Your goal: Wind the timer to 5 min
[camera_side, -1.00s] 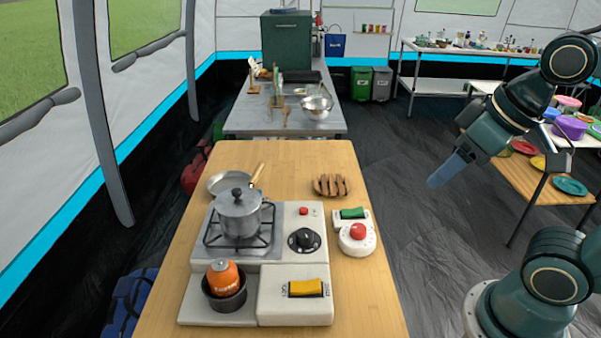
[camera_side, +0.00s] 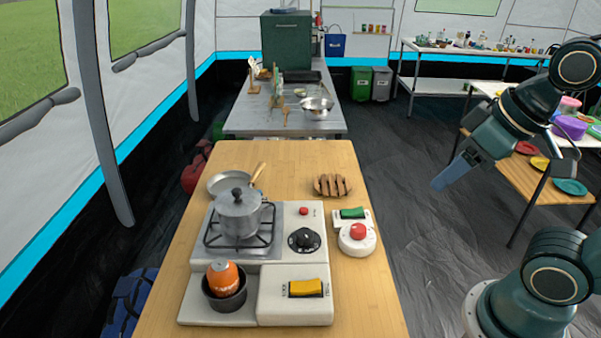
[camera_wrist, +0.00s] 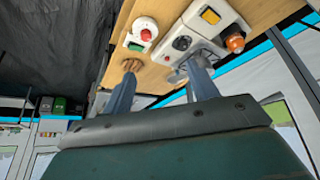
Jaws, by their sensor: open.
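The timer (camera_side: 357,238) is a round white dial with a red knob on top. It stands on the wooden table, right of the stove and just in front of the green switch. It also shows in the wrist view (camera_wrist: 145,29), upper middle. The marks on its dial are too small to read. My gripper (camera_side: 440,185) hangs in the air right of the table, well apart from the timer and pointing down to the left. In the wrist view its two fingers (camera_wrist: 160,80) are spread with nothing between them.
The stove carries a lidded pot (camera_side: 238,215), with a black knob (camera_side: 304,240) beside it. A yellow switch (camera_side: 305,288), a green switch (camera_side: 352,213), an orange-topped item in a black bowl (camera_side: 224,280), a pan (camera_side: 230,184) and a wooden rack (camera_side: 332,186) are near. The table's right front is clear.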

